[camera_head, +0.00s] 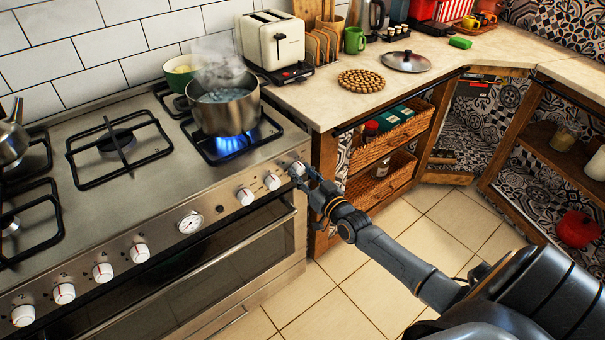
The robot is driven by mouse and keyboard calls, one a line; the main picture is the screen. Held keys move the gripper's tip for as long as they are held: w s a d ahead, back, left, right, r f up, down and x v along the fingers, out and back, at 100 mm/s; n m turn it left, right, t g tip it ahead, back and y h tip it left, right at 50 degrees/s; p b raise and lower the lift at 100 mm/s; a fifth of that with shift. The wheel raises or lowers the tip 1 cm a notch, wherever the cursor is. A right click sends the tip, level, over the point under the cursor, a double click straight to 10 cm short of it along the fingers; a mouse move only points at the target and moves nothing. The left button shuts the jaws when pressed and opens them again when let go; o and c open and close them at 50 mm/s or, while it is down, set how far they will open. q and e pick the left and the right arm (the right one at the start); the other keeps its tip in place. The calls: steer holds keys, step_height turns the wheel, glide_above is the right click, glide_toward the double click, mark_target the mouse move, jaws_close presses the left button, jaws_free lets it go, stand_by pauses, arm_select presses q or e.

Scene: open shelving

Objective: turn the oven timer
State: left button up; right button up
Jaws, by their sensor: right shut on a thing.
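The oven (238,263) has a steel front panel with a row of white knobs and a round white dial (190,222) near the middle. My right gripper (298,173) reaches in from the lower right and is shut on the rightmost knob (297,167), at the panel's right end. The gripper's fingers partly cover that knob, and its marking cannot be read. Two more white knobs, the nearer one (272,181) and the farther one (245,196), sit just left of it. My left gripper is not in view.
A steaming pot (225,108) stands over a lit blue flame (232,144), close behind the right knobs. A toaster (272,43), a trivet (361,81) and a lid (404,61) are on the counter. The tiled floor is clear.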

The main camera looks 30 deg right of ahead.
stand_by(0.3)
steer(key=o, duration=1.2)
steer(key=shift+c, duration=0.2)
steer(key=shift+s, duration=0.1)
steer(key=s, duration=1.2)
steer(key=shift+w, duration=0.1)
